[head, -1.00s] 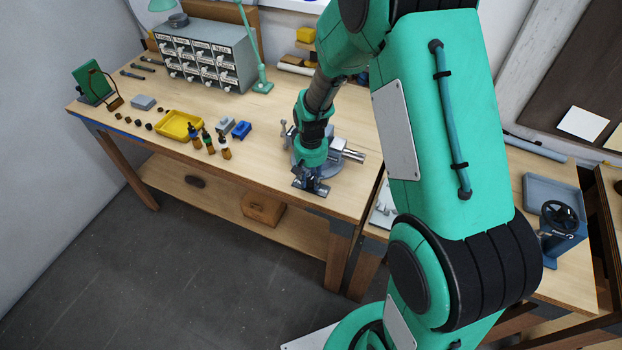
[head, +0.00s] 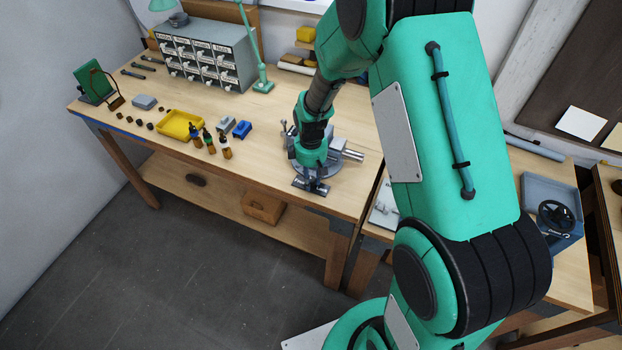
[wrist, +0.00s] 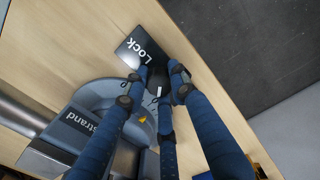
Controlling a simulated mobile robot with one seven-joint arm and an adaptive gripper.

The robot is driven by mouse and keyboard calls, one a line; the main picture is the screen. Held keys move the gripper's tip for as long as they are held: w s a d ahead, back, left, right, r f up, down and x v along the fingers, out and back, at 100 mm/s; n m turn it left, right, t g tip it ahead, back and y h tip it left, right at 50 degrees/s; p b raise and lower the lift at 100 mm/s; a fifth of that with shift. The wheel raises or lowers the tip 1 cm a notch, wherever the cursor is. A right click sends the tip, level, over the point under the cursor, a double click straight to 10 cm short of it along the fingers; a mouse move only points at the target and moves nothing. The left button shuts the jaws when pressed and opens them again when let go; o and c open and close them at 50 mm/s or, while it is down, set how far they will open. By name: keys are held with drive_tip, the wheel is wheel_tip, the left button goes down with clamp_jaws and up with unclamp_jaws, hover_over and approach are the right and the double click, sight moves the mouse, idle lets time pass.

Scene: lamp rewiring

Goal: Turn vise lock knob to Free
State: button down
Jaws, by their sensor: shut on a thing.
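The vise (head: 338,146) stands at the front right of the workbench, partly hidden behind my wrist in the head view. A dark plate marked "Lock" (wrist: 137,47) lies beside the base. The dark lock knob (wrist: 159,94) with a short white mark sits at the plate's lower end, partly covered by my fingers. My gripper (wrist: 157,88) points down with its blue fingers closed around the knob. It also shows low over the bench's front edge in the head view (head: 312,184).
Small bottles (head: 210,140), a yellow tray (head: 180,124) and a blue block (head: 242,129) stand left of the vise. A drawer cabinet (head: 205,55) and a green lamp (head: 262,84) are farther back. Bare bench top lies behind the vise.

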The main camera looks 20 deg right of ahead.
drive_tip(key=shift+w+r+n, duration=0.1)
drive_tip(key=shift+n, duration=0.6)
drive_tip(key=c, duration=1.4)
unclamp_jaws()
drive_tip(key=shift+c, duration=0.2)
wheel_tip(320, 180, up, 12)
